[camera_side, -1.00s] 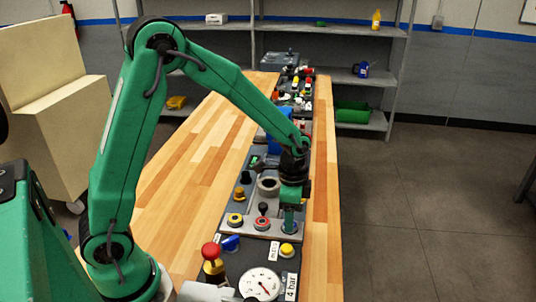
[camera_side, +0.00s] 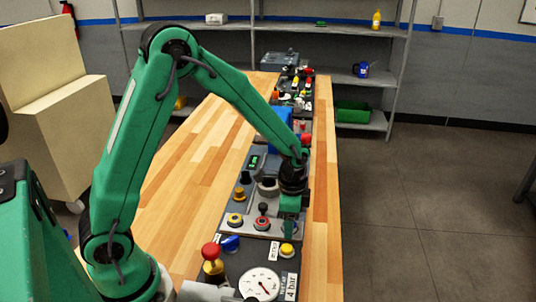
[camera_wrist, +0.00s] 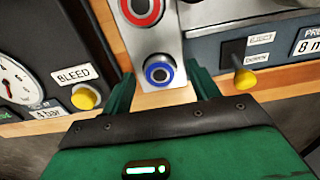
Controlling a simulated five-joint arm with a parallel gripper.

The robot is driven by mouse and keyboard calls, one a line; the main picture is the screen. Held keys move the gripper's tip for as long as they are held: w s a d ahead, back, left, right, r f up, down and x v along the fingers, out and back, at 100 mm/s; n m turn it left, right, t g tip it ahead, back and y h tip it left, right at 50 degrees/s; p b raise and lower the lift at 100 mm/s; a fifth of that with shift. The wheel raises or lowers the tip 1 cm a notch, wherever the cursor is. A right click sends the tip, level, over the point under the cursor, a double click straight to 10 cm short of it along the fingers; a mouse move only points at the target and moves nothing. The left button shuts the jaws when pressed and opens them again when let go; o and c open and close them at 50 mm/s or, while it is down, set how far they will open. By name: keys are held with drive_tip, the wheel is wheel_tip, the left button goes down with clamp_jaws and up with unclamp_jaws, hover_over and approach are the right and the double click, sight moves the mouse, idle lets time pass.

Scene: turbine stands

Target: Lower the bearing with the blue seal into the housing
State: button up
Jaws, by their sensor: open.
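The bearing with the blue seal (camera_wrist: 158,71) sits on a light grey plate in the wrist view, showing a blue ring around a dark centre. My gripper (camera_wrist: 163,88) is open, one green finger on either side of that bearing; I cannot tell whether they touch it. In the side view my gripper (camera_side: 289,229) points down at the right end of the plate and hides the bearing. A grey round hollow part, which looks like the housing (camera_side: 268,186), stands behind the plate, partly hidden by my wrist.
A red-ringed bearing (camera_side: 262,223) and a yellow-ringed one (camera_side: 235,220) share the plate. In front are a gauge (camera_side: 260,284), a red knob (camera_side: 211,252) and a yellow button (camera_side: 287,250). More panels line the bench behind. The wooden bench top (camera_side: 195,170) is clear at left.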

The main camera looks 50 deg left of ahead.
clamp_jaws()
drive_tip(key=shift+r, duration=1.2)
idle(0.5)
drive_tip(key=shift+r, duration=2.85)
drive_tip(key=shift+a, duration=0.1)
drive_tip(key=w+a+n, duration=0.2)
drive_tip(key=a, duration=0.6)
drive_tip(key=w+a+r+n, duration=0.1)
drive_tip(key=w+a+n, duration=0.1)
drive_tip(key=a, duration=0.5)
drive_tip(key=shift+w+a+r+n, duration=0.2)
drive_tip(key=shift+w+a+n, duration=0.1)
drive_tip(key=shift+w+a, duration=0.15)
